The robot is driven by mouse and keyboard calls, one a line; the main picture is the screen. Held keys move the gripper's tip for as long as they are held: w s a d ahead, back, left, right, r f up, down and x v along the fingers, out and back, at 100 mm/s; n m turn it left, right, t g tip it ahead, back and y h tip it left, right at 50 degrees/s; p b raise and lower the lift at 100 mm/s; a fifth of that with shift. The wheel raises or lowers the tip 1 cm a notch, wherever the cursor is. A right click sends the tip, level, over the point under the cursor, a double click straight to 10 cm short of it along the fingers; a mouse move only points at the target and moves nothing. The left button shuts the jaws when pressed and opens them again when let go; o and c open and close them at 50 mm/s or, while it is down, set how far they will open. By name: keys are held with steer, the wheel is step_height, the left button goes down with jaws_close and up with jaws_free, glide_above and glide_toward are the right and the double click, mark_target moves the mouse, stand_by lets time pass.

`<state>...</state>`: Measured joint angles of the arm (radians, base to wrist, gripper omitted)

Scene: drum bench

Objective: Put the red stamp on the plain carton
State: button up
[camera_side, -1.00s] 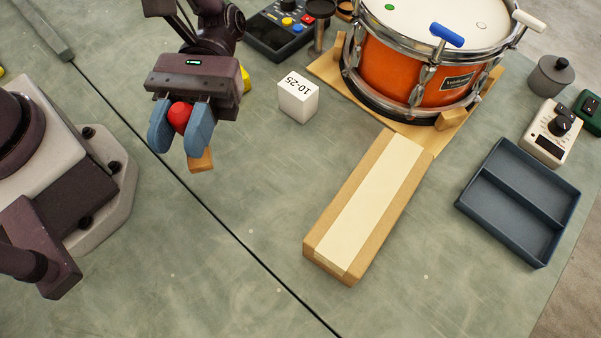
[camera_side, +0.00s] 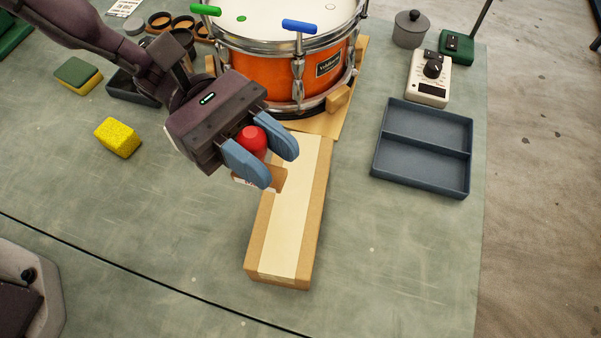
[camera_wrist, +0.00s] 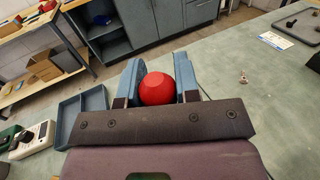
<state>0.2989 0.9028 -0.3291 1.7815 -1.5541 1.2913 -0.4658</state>
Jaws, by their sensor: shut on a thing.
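My gripper (camera_side: 279,168) is shut on the red stamp (camera_side: 253,140), whose round red knob sits between the blue fingers. The stamp also shows in the wrist view (camera_wrist: 157,89). A brown block shows just below the fingers, probably the stamp's base. In the side view my gripper overlaps the left edge of the long tan carton (camera_side: 287,235), which has a cream strip along its top. The stamp appears held above it; its exact height and any contact I cannot tell. A small white patch beside the brown block is mostly hidden.
The orange drum (camera_side: 285,73) stands on a wooden board at the carton's far end. A blue divided tray (camera_side: 424,145) lies to the right, with a cream device (camera_side: 428,80) behind it. A yellow sponge (camera_side: 117,137) lies at left. The front bench is clear.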

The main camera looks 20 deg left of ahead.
steer(key=shift+w+d+f, duration=0.4)
steer(key=shift+d+f, duration=0.1)
steer(key=shift+f, duration=0.8)
steer(key=shift+w+d+f, duration=0.4)
steer(key=shift+d+f, duration=0.15)
steer(key=shift+f, duration=0.8)
steer(key=shift+w+d+f, duration=0.4)
steer(key=shift+d+f, duration=0.1)
steer(key=shift+f, duration=0.8)
steer(key=shift+f, duration=0.15)
steer(key=o, duration=0.9)
steer(key=shift+w+a, duration=0.1)
steer(key=shift+a, duration=0.05)
steer(key=v, duration=1.1)
steer(key=shift+a, duration=0.35)
